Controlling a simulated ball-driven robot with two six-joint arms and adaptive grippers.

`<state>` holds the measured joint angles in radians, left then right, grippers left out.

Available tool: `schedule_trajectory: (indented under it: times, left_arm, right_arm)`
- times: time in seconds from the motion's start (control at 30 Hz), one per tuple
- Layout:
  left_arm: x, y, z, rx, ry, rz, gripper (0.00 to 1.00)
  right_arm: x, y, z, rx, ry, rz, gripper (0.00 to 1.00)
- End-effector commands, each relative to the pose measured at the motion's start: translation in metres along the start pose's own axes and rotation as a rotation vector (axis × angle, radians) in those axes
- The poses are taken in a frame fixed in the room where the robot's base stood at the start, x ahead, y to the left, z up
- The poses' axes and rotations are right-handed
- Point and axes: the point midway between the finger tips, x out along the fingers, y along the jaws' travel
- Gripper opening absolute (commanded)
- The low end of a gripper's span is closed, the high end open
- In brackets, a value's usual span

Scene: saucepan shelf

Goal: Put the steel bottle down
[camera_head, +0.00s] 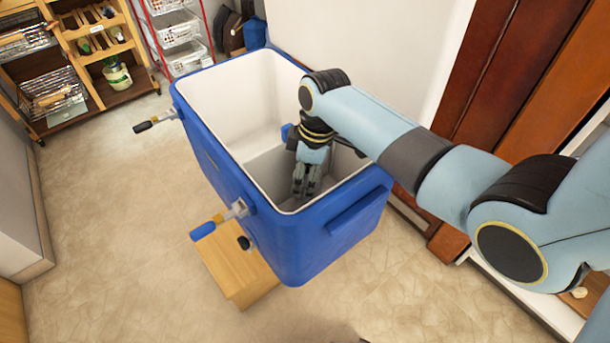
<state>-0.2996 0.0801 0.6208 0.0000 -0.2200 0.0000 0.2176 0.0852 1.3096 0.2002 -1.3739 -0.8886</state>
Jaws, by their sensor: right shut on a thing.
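My right gripper (306,190) reaches down inside a blue cooler box (318,238) with a white inner lining. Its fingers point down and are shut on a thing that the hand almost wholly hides. I take it to be the steel bottle, but its outline cannot be made out. Whether it touches the cooler's floor I cannot tell. My left gripper is not in view.
The cooler stands on a small wooden block (240,275), with taps on its left side. A wooden shelf (135,90) and a red rack with white baskets (180,35) stand behind. Brown panels (490,70) stand at the right. The tiled floor at left is clear.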

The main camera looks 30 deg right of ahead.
Motion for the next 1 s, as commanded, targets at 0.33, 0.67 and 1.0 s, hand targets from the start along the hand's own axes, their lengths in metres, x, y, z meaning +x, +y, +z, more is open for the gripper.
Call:
schedule_trajectory:
  times: [0.33, 0.67, 1.0]
  left_arm:
    - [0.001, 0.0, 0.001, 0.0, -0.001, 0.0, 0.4]
    - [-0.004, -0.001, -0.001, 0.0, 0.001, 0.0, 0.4]
    - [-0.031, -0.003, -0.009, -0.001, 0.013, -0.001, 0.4]
  right_arm:
    - [0.003, 0.0, 0.001, 0.0, -0.001, -0.001, 0.81]
    - [-0.009, 0.0, 0.0, 0.0, -0.001, 0.0, 0.81]
    - [-0.084, 0.001, -0.001, 0.0, 0.001, 0.003, 0.81]
